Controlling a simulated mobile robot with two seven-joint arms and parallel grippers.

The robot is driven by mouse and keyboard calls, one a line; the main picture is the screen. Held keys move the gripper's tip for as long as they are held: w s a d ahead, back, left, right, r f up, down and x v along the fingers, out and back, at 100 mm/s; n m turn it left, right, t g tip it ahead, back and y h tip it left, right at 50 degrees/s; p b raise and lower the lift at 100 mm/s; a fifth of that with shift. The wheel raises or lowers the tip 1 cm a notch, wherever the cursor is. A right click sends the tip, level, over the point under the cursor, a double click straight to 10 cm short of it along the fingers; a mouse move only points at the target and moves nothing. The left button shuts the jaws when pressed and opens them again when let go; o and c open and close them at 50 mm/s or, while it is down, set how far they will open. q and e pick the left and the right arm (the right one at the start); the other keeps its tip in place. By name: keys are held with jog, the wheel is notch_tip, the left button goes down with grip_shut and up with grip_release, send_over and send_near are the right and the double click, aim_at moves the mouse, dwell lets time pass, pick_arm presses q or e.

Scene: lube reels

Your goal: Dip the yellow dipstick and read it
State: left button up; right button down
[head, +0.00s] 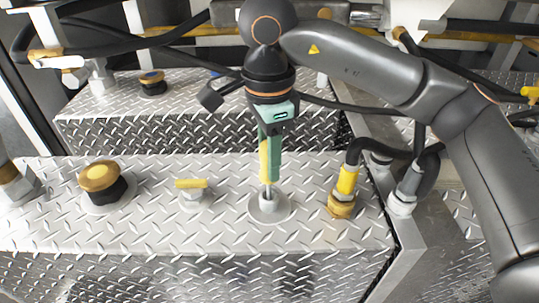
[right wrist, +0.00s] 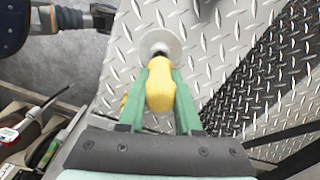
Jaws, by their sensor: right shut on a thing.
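My right gripper (head: 270,178), with green fingers, points down over the front tread-plate deck. It is shut on the yellow dipstick handle (head: 264,160), which shows at the left side of the fingers. In the right wrist view the yellow dipstick (right wrist: 160,85) sits between the two green fingertips (right wrist: 161,75). Directly below is a grey tube (head: 268,203) on a round flange (head: 270,212); the flange also shows in the right wrist view (right wrist: 160,40). The lower end of the dipstick is hidden, so its depth in the tube cannot be told. My left gripper is not in view.
A yellow T-handle (head: 191,186) and a gold-topped black cap (head: 100,181) stand left on the deck (head: 140,235). A yellow hose fitting (head: 346,184) stands close on the right. A raised step (head: 195,98) and hoses lie behind.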

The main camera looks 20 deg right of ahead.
jog(key=shift+f+b, duration=1.7)
jog(key=shift+f, duration=0.7)
